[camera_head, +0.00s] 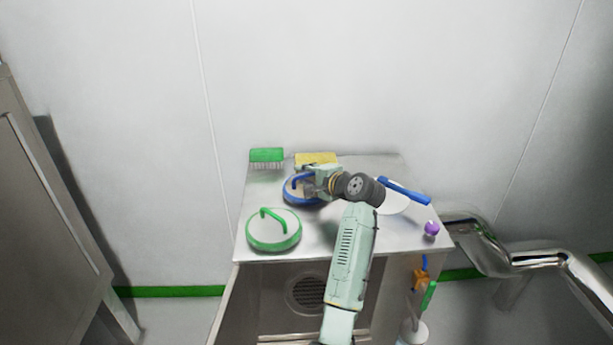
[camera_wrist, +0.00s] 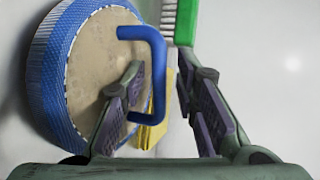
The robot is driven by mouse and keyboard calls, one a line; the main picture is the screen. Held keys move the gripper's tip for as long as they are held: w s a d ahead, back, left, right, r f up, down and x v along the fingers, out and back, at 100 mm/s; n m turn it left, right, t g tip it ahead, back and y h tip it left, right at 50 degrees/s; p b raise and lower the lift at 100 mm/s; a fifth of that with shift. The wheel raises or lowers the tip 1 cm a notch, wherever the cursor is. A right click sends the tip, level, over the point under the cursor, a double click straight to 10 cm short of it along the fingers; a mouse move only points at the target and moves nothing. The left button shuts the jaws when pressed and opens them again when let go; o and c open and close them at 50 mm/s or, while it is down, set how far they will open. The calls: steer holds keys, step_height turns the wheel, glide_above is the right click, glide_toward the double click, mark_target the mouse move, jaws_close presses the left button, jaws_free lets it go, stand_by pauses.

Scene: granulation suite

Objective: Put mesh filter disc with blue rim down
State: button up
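The mesh filter disc with the blue rim (camera_head: 290,193) is at the back middle of the steel worktop, looking flat on it, partly hidden by my gripper. In the wrist view the disc (camera_wrist: 85,65) fills the left side, with its blue handle (camera_wrist: 158,75) standing out from its face. My gripper (camera_head: 312,181) is at the handle. In the wrist view my gripper (camera_wrist: 165,105) has its fingers spread wide. The handle's bar lies between the fingers, nearer the left one, which reaches inside the handle loop. A gap shows between the bar and the right finger.
A green-rimmed disc (camera_head: 274,231) lies at the front left of the worktop (camera_head: 325,235). A green brush (camera_head: 266,156) and yellow block (camera_head: 316,159) are at the back. A white round item (camera_head: 392,203), blue-handled tool (camera_head: 404,191) and purple ball (camera_head: 431,228) are right. The front middle is clear.

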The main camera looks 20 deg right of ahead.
steer(key=b+v, duration=0.2)
steer(key=v, duration=1)
steer(key=shift+b, duration=0.3)
